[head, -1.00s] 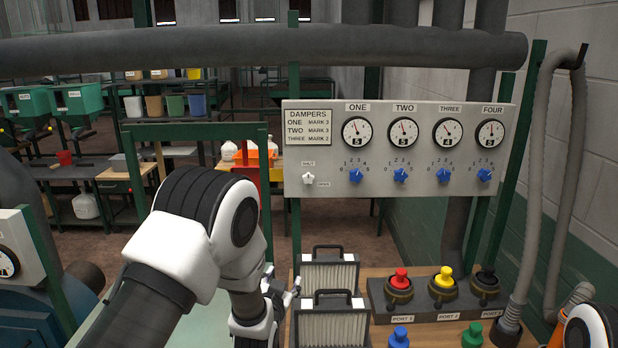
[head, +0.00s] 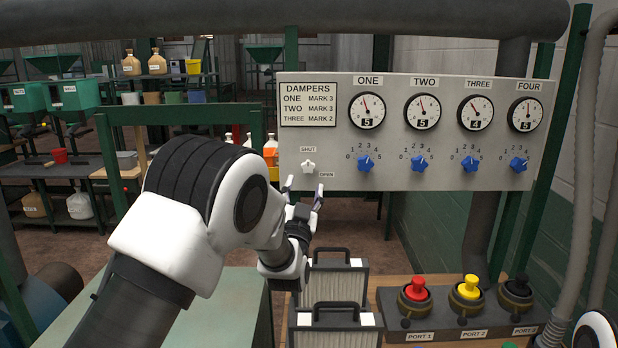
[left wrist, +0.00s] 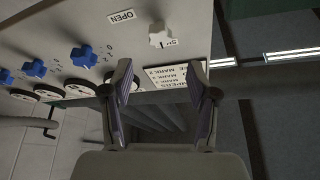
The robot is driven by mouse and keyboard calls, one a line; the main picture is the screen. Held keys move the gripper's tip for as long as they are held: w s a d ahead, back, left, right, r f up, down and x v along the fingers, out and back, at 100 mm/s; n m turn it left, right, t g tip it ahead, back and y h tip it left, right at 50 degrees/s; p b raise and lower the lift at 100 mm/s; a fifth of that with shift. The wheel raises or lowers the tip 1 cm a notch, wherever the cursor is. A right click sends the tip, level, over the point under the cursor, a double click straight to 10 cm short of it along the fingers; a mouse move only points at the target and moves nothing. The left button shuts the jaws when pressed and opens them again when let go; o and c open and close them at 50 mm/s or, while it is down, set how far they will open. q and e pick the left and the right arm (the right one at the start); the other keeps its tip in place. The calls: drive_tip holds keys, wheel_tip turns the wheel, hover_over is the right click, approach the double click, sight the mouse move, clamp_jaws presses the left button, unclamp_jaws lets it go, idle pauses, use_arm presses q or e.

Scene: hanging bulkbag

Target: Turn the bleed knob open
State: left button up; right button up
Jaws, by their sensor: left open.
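The bleed knob (head: 308,167) is a small white lobed knob at the lower left of the grey panel. A SHUT label sits above it and an OPEN label to its lower right. I cannot tell for sure which label it points at. My left gripper (head: 304,190) is open and empty, just below and in front of the knob, apart from it. In the left wrist view the knob (left wrist: 161,37) shows beyond the two spread fingers (left wrist: 165,80), roughly between them. My right gripper is out of view.
Blue damper knobs (head: 366,163) sit in a row right of the bleed knob, under dials. Framed filters (head: 337,275) stand on the bench below my left gripper. Red and yellow port caps (head: 416,288) are at the right. A dark pipe (head: 200,20) runs above the panel.

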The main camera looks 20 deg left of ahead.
sight(308, 168)
use_arm(q)
drive_tip(key=p+x, duration=0.1)
drive_tip(key=x, duration=0.1)
drive_tip(key=p+x, duration=0.1)
drive_tip(key=x, duration=0.1)
drive_tip(key=p+x, duration=0.1)
drive_tip(key=x, duration=0.2)
drive_tip(key=shift+w+a+f, duration=0.1)
drive_tip(key=shift+a+f, duration=0.05)
drive_tip(key=shift+f, duration=0.15)
drive_tip(key=shift+w+r, duration=0.2)
drive_tip(key=shift+w, duration=0.15)
drive_tip(key=shift+f, duration=0.1)
drive_tip(key=shift+w, duration=0.1)
clamp_jaws()
